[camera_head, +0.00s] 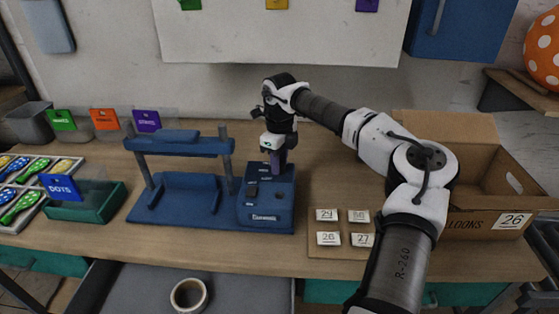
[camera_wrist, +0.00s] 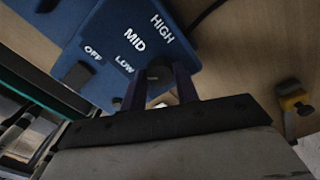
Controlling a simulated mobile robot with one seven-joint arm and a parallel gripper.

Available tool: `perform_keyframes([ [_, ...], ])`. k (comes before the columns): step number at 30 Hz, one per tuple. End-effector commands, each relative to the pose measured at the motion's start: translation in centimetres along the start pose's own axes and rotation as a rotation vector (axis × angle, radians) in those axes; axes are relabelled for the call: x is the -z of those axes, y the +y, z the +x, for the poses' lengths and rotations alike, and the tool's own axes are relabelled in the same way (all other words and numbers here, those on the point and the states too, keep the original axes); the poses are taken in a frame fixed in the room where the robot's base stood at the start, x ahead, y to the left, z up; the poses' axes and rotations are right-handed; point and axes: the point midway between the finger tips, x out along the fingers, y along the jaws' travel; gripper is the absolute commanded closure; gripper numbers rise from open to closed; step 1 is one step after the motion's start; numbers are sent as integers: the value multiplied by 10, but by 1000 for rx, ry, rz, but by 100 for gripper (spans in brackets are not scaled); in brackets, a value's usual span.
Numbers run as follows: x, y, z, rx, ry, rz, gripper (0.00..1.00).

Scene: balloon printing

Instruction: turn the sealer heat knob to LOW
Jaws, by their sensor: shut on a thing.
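The blue sealer (camera_head: 265,214) stands on the table, its control box to the right of its press frame. In the wrist view its panel (camera_wrist: 110,40) carries the words OFF, LOW, MID and HIGH in an arc. The dark round heat knob (camera_wrist: 158,72) sits beside these words, close to LOW and MID. My gripper (camera_head: 275,160) reaches down onto the control box from above. In the wrist view my gripper (camera_wrist: 160,84) has its two purple fingers on either side of the knob, shut on it. I cannot tell which word the knob points at.
A dark switch block (camera_wrist: 78,75) rises from the panel. A board with number cards (camera_head: 328,239) lies right of the sealer, and an open cardboard box (camera_head: 475,222) stands behind it. A green tray (camera_head: 98,208) is at the left. An open drawer holds a tape roll (camera_head: 189,294).

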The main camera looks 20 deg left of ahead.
Motion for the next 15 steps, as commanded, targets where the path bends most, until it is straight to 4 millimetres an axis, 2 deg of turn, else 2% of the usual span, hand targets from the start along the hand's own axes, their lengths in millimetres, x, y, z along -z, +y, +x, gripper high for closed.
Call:
perform_keyframes([
  [6,-1,-1,-2,3,-5,-90,92],
  [15,-1,-1,-2,4,-5,-134,92],
])
